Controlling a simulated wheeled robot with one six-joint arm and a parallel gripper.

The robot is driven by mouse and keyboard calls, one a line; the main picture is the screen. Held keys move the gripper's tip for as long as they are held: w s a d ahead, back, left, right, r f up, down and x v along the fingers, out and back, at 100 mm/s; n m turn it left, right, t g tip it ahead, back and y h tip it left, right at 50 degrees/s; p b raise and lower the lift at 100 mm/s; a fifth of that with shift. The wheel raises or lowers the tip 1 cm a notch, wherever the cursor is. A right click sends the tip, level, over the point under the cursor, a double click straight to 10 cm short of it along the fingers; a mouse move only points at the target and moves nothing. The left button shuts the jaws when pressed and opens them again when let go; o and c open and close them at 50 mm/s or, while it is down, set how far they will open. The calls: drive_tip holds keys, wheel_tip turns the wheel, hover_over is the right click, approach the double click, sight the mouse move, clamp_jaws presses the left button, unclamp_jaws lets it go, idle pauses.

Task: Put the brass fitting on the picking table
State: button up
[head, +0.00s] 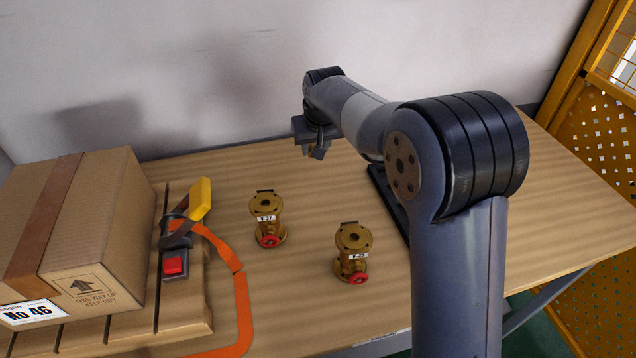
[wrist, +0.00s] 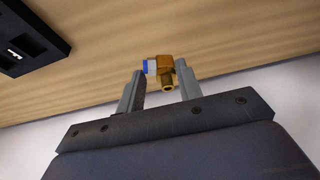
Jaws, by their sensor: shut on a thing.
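The brass fitting (wrist: 167,71) is a small elbow with a blue collar at one end. In the wrist view it sits between the fingertips of my gripper (wrist: 162,80), which is shut on it. In the head view my gripper (head: 313,146) hangs near the back of a wooden table (head: 220,175), close to the wall. The fitting cannot be made out there. The wooden surface also shows behind the fitting in the wrist view (wrist: 230,40); the gap between them is hard to judge.
Two brass valves with red caps (head: 267,218) (head: 352,255) stand on the table. A cardboard box (head: 110,215) and a strap tool (head: 178,245) with orange strap sit on a pallet at left. A black item (wrist: 30,38) lies in the wrist view. The back middle is clear.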

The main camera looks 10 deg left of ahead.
sight(315, 174)
drive_tip(key=shift+f, duration=3.55)
drive_tip(key=shift+f, duration=0.15)
drive_tip(key=o, duration=1)
drive_tip(key=shift+s+d+r, duration=0.1)
drive_tip(key=shift+r, duration=0.45)
drive_tip(key=v, duration=1.1)
drive_tip(key=shift+s+r, duration=0.1)
drive_tip(key=shift+s, duration=0.05)
